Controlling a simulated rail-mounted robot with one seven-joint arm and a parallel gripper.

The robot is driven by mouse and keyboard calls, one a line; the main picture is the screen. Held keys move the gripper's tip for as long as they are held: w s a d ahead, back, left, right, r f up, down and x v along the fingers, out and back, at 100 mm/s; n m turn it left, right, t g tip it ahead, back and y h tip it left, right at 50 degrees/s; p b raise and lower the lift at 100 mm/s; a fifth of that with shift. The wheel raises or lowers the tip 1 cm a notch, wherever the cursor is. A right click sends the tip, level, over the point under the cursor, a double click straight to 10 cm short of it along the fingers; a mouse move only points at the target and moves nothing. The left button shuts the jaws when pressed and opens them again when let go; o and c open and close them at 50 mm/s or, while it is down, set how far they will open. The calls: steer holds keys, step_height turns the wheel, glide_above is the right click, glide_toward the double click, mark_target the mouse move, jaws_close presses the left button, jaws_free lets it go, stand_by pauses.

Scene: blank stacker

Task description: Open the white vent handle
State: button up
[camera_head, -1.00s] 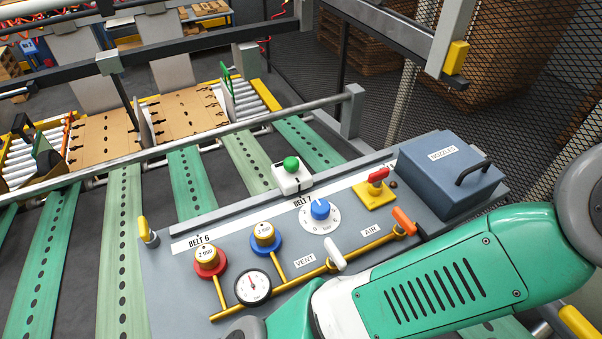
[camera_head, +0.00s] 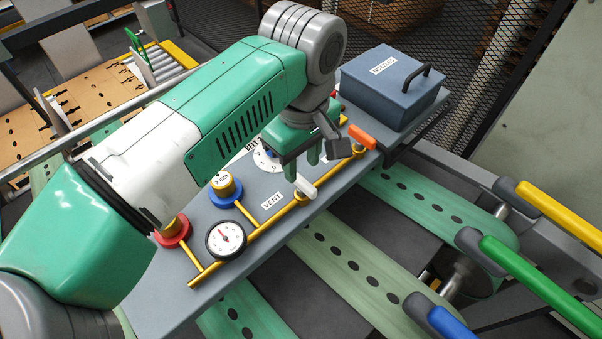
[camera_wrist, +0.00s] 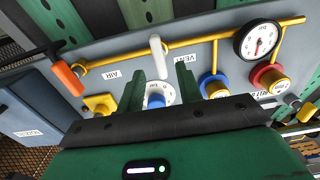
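The white vent handle (camera_head: 306,187) sits on the yellow pipe (camera_head: 262,229) beside the VENT label (camera_head: 272,201). In the wrist view the handle (camera_wrist: 157,55) stands out from the pipe, and its free end shows between my fingers. My gripper (camera_head: 302,163) is open above the panel, close to the handle. In the wrist view the two green fingers of my gripper (camera_wrist: 161,82) stand apart with nothing gripped. I cannot tell whether either finger touches the handle.
An orange handle (camera_head: 362,137) sits at the pipe's right end, by the AIR label (camera_wrist: 113,75). A gauge (camera_head: 226,239), a blue-collared knob (camera_head: 225,188) and a red-collared knob (camera_head: 172,231) are to the left. A blue-grey NOZZLES box (camera_head: 390,85) stands behind right.

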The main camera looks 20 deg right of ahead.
mark_target(302, 180)
step_height(302, 180, down, 5)
steer(key=shift+r, duration=0.2)
steer(key=shift+c, duration=0.2)
jaws_close()
